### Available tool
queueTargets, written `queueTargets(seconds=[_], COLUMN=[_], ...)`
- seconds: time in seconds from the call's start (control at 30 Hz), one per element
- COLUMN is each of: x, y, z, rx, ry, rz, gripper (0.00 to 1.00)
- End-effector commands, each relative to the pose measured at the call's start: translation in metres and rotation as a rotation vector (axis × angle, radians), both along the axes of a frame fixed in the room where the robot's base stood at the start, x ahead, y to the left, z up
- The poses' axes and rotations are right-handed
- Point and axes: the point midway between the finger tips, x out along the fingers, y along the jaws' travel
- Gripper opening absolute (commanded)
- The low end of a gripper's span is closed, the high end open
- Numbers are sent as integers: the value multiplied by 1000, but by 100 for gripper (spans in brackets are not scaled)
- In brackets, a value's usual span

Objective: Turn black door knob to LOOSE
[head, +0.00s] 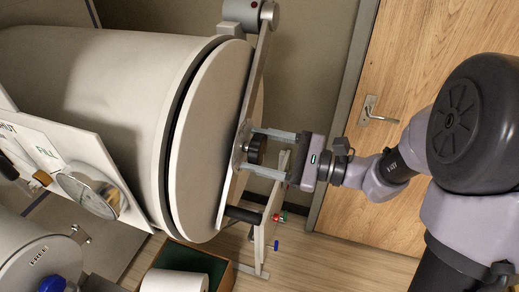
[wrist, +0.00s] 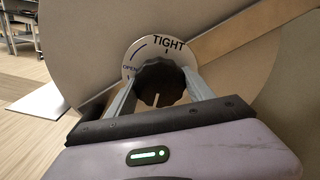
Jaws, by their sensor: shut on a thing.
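The black door knob (head: 257,148) is at the middle of the bar across the round door (head: 207,140) in the head view. In the wrist view the scalloped knob (wrist: 162,80) sits on a pale dial plate (wrist: 137,54). "TIGHT" shows at the top of the plate and a blue "OPEN" at the left; I see no "LOOSE". A short white line on the knob's face points down, away from TIGHT. My gripper (head: 247,150) is shut on the knob, one finger on each side; its fingers also show in the wrist view (wrist: 160,88). They hide the plate's lower part.
A black handle (head: 243,214) sticks out below the knob. Red, green and blue knobs are on a stand (head: 268,235) behind. A box with a white roll (head: 174,281) stands below. A wooden door (head: 420,60) with a lever handle is behind my arm.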

Motion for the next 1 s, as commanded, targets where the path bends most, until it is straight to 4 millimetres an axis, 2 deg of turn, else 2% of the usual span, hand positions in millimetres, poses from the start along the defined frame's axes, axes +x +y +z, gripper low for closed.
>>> queueTargets(seconds=[0.03,0.07,0.13,0.17,0.67,0.77,0.83,1.0], x=[0,0,0,0,-1,-5,-11,-30], y=[0,0,0,0,-4,-19,-36,-88], z=[0,0,0,0,0,1,1,2], rx=[-1,-1,-1,-1,1,0,0,1], ry=[-2,-2,-1,-1,0,-1,0,1], rz=[1,1,1,1,-2,-5,-7,-8], gripper=[21,67,81,83,83,83,83,83])
